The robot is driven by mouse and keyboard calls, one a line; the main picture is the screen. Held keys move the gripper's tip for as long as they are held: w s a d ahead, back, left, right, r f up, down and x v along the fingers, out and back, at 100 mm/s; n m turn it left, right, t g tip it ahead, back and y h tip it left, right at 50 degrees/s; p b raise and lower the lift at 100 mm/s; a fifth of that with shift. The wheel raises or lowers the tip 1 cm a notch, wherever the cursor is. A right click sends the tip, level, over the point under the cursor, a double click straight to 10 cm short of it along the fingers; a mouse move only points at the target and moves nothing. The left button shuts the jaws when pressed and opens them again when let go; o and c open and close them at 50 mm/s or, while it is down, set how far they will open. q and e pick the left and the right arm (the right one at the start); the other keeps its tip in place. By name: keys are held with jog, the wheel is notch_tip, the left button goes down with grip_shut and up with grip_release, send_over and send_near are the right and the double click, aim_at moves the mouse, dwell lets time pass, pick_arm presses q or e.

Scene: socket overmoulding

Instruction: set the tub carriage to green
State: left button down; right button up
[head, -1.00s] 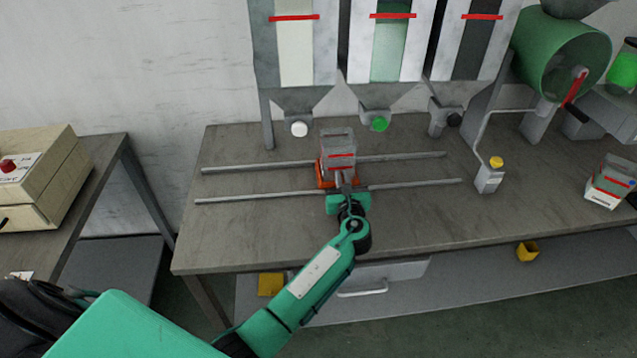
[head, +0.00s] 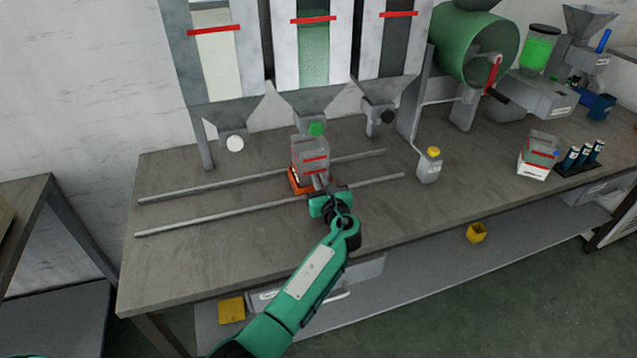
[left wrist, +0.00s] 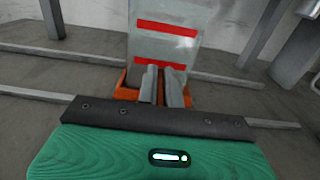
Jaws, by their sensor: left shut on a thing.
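The tub carriage (head: 297,181) is an orange base on two metal rails, carrying a clear tub (head: 311,152) with red level lines. The tub stands just in front of and below the green-knobbed spout (head: 316,129), perhaps slightly left of it. My left gripper (head: 321,183) is at the carriage's front, shut on it. In the left wrist view my fingers (left wrist: 162,84) are close together at the orange base (left wrist: 124,90), below the tub (left wrist: 165,45). My right gripper is not in view.
The white-knobbed spout (head: 235,143) is to the left, the dark-knobbed spout (head: 387,116) to the right. The rails (head: 200,213) are clear on both sides. A yellow-topped metal box (head: 429,167) stands past their right end. Another tub (head: 541,150) stands farther right.

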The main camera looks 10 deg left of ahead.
pick_arm(q)
jog(key=c, duration=1.6)
grip_release()
jog(key=shift+o, duration=0.2)
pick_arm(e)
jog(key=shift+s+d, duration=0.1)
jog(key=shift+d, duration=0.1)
